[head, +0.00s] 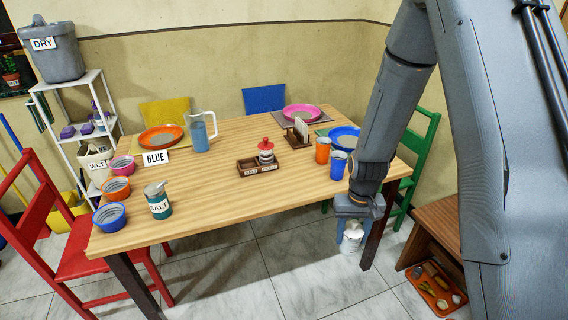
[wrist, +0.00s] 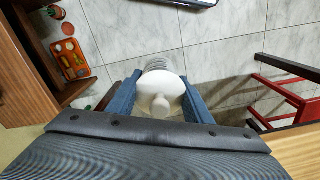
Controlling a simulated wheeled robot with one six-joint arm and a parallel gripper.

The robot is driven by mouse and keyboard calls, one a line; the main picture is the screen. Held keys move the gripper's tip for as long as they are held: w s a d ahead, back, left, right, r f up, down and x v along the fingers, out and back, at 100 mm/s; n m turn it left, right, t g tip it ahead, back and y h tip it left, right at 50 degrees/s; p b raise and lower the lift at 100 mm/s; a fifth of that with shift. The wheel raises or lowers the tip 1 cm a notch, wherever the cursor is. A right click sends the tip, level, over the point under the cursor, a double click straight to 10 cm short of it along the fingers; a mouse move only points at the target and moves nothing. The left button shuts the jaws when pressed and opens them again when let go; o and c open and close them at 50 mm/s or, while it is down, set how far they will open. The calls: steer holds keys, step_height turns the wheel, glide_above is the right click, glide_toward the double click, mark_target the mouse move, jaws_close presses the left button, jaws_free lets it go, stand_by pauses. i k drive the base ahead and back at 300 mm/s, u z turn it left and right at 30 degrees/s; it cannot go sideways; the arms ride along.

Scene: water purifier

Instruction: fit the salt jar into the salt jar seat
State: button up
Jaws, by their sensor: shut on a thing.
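A teal jar (head: 159,206) with a SALT label and a grey lid stands upright on the table's left front part. A dark wooden holder (head: 246,170) with two small front labels is near the table's middle; its left part looks empty, and a red-lidded jar (head: 266,151) stands in its right part. The left label seems to read SALT. My gripper (head: 359,211) is off the table's right front edge, far from both, shut on a white lidded container (head: 351,240). In the wrist view this container (wrist: 159,96) shows a knobbed lid between the blue fingers and a ribbed body below.
Orange and blue cups (head: 322,150) stand at the table's right, near my arm. Bowls (head: 109,216), a pitcher (head: 201,131) and plates take up the left and back. The front middle of the table is clear. A low wooden bench (head: 438,236) stands at the right.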

mark_target(250, 166)
steer(key=z, duration=2.95)
steer(key=k, duration=1.9)
steer(key=u, duration=1.95)
steer(key=i, duration=0.45)
steer(key=u, duration=0.1)
